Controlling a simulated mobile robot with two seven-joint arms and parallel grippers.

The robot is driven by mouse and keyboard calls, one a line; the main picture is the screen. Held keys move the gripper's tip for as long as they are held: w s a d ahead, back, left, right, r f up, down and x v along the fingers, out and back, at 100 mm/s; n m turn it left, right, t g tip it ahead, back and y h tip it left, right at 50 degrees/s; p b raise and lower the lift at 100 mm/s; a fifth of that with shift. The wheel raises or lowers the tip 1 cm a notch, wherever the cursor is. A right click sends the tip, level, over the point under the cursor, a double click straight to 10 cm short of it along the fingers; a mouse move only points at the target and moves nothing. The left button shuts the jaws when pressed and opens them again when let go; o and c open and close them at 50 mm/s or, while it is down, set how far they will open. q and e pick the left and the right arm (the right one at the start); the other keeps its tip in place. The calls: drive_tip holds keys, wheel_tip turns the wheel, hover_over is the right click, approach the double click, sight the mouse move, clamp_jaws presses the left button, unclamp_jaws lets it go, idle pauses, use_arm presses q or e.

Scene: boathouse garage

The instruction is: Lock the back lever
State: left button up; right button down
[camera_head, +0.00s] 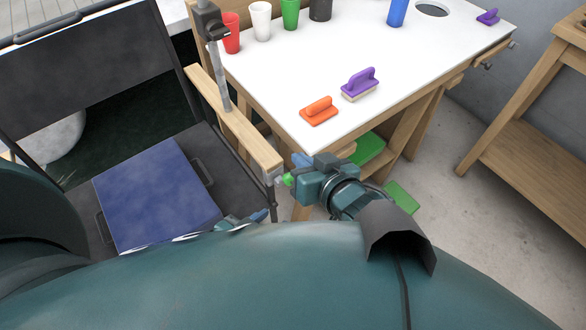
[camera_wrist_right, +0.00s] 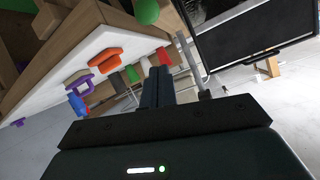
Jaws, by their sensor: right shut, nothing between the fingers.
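A dark clamp-like fitting (camera_head: 208,22) with a grey metal bar (camera_head: 222,85) stands at the wooden rail (camera_head: 238,125) along the left side of the white-topped bench. A green ball-shaped knob (camera_head: 288,180) is at the near end of this rail; a green ball (camera_wrist_right: 147,11) also shows in the right wrist view. I cannot tell which part is the back lever. My right gripper (camera_head: 301,159) is close beside the knob, shut and empty; its fingers (camera_wrist_right: 158,73) are together in the wrist view. My left gripper (camera_head: 258,216) is low, mostly hidden behind my body.
The bench top (camera_head: 285,85) carries an orange brush (camera_head: 319,111), a purple brush (camera_head: 361,84) and several cups at the back. A black folding chair (camera_head: 85,65) with a blue pad (camera_head: 155,195) stands left. A wooden shelf (camera_head: 535,150) is right, with open floor between.

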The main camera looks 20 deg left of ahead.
drive_tip(key=shift+w+a+f, duration=0.15)
drive_tip(key=shift+a+f, duration=0.25)
drive_tip(key=shift+f, duration=0.45)
drive_tip(key=shift+w+a+f, duration=0.1)
drive_tip(key=shift+a+f, duration=0.25)
drive_tip(key=shift+f, duration=0.45)
drive_tip(key=shift+w+a+f, duration=0.15)
drive_tip(key=shift+a+f, duration=0.25)
drive_tip(key=shift+f, duration=0.45)
drive_tip(key=shift+f, duration=0.1)
